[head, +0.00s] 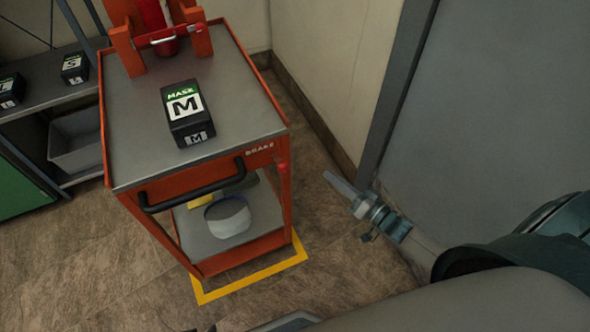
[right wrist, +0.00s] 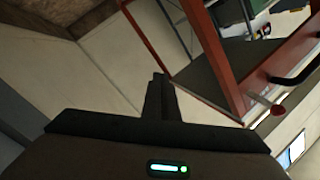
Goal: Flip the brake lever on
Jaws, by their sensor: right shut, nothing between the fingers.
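The brake lever (head: 283,167) is a small lever with a red knob on the right front post of the orange cart (head: 200,186), beside the word BRAKE. It also shows in the right wrist view, where the lever's red knob (right wrist: 278,110) sits at the end of a short pale rod, right of my fingers. My right gripper (head: 334,181) is shut and empty, to the right of the lever and apart from it. Its closed fingers (right wrist: 158,88) show in the right wrist view. My left gripper is not in view.
A black mask box (head: 187,114) marked M stands on the cart top. A black push handle (head: 196,192) juts from the cart's front. A red cylinder (head: 155,22) stands in an orange holder at the back. A grey door (head: 490,100) is at right.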

